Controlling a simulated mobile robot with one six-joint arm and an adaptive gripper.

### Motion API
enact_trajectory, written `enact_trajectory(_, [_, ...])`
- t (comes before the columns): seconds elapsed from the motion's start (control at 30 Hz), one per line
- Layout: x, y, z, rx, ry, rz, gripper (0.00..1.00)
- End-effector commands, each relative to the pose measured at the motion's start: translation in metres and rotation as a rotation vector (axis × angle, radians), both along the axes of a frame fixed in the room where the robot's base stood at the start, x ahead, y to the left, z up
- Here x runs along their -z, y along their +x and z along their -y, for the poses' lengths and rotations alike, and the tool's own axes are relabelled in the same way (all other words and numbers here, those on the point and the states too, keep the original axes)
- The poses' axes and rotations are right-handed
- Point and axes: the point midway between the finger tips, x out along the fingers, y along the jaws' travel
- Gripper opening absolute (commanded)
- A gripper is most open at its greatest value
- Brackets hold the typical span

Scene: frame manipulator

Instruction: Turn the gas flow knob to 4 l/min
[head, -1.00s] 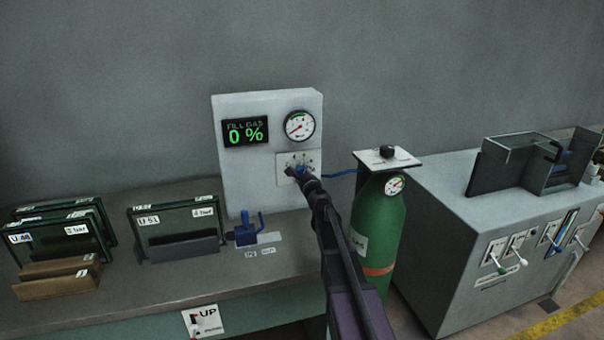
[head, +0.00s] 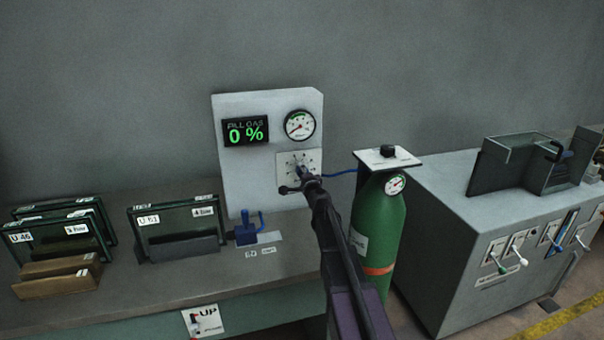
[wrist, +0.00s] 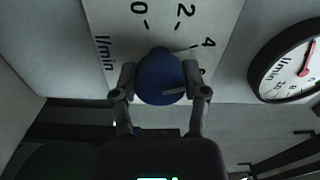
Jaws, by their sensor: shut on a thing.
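The blue gas flow knob (wrist: 158,72) sits on a white dial plate (head: 285,163) on the grey panel. In the wrist view the plate shows 0, 2, 4 and "l/min", and another figure is mostly hidden by a finger. A pale line on the knob runs toward the right finger, beyond the 4; its exact reading is unclear. My gripper (wrist: 160,80) is shut on the knob, one finger on each side. In the head view my gripper (head: 298,182) covers part of the dial.
A green gas cylinder (head: 378,225) stands just right of my arm. A blue valve (head: 246,231) and framed panes (head: 175,222) are on the bench to the left.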

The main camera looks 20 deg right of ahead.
Motion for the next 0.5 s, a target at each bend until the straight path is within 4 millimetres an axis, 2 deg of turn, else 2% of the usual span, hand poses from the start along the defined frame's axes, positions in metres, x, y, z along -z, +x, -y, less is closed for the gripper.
enact_trajectory(0.5, [-0.0006, 0.0028, 0.0005, 0.001, -0.030, 0.000, 0.10])
